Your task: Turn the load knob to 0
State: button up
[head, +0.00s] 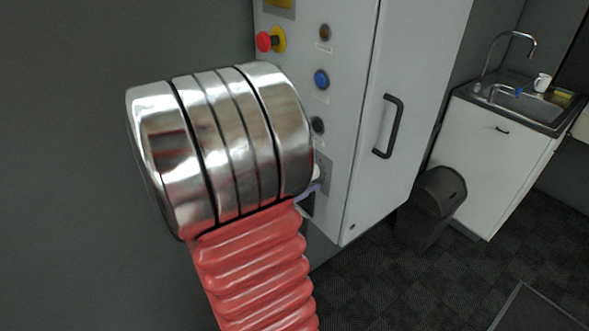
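The grey control cabinet (345,120) stands behind my arm in the head view. Its front has a red mushroom button (264,41) on a yellow collar, a dark brown round control (325,32), a blue button (321,79) and a black round control (317,125). Lower down, a pale piece (316,173) and a violet-grey piece (309,190) show past my arm's edge, against a darker plate. I cannot tell whether these are the load knob or part of my gripper. My arm hides most of that area, and no clear fingers show. No knob scale can be read.
The cabinet has a black handle (389,126) on its right side. A black bin (432,206) stands on the dark carpet to the right. Behind it is a white sink unit (485,160) with a tap (511,37) and a mug (542,82). Open floor lies at the lower right.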

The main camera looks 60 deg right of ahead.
jog(key=shift+d, duration=0.15)
jog(key=shift+c, duration=0.7)
jog(key=c, duration=0.9)
